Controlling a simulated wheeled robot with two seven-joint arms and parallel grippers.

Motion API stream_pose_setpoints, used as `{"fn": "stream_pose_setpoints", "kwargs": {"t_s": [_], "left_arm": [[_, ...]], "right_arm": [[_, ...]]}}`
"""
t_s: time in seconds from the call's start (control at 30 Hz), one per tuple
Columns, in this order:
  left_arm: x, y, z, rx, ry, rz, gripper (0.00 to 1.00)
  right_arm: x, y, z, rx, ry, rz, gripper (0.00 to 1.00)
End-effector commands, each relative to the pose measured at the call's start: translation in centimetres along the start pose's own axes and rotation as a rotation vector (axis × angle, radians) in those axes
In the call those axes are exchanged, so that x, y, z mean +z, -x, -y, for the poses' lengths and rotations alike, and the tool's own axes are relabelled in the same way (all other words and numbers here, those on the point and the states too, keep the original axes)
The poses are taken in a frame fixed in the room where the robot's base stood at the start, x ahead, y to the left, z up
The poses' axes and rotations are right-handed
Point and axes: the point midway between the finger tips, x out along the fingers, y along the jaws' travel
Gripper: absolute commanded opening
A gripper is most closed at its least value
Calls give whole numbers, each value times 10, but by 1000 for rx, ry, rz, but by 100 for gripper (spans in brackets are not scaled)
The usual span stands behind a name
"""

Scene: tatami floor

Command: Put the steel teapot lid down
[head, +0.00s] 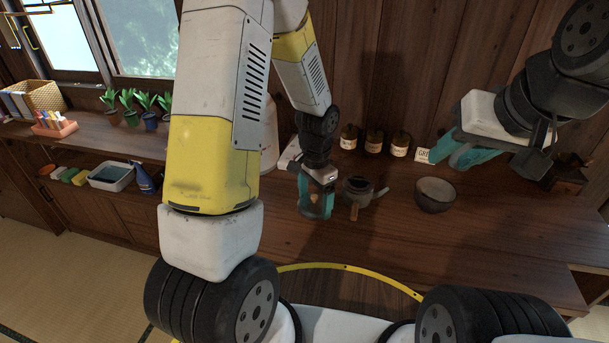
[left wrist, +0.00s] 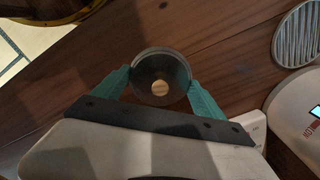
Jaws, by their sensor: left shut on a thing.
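The steel teapot lid (left wrist: 148,66) is a round grey disc with a pale wooden knob in the left wrist view. My left gripper (left wrist: 160,84) has its teal fingers on both sides of the lid and is shut on it. In the head view my left gripper (head: 316,207) is low over the counter, just left of the dark teapot (head: 357,189). The fingers mostly hide the lid there. I cannot tell whether the lid touches the wood. The teapot has a wooden handle and a spout to the right. My right gripper (head: 468,152) is raised at the upper right; its finger gap is unclear.
A dark bowl (head: 435,194) stands right of the teapot. Several labelled jars (head: 374,141) and a small card (head: 423,155) stand along the back wall. A white appliance (left wrist: 301,110) lies right of my left gripper. The counter's front (head: 400,240) is clear.

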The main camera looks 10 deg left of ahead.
Motion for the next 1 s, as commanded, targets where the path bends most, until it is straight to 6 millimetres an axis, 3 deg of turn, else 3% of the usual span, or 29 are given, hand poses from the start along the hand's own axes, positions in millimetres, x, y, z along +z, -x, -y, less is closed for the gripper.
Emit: {"fn": "stream_pose_setpoints", "kwargs": {"t_s": [0.3, 0.47, 1.0], "left_arm": [[2, -4, -38, 2, -381, -2, 42], [2, -5, -39, 2, -480, -3, 42], [-25, -18, 90, 1, -485, -5, 42]], "right_arm": [[0, 0, 0, 0, 0, 0, 36], [0, 0, 0, 0, 0, 0, 36], [0, 0, 0, 0, 0, 0, 36]]}}
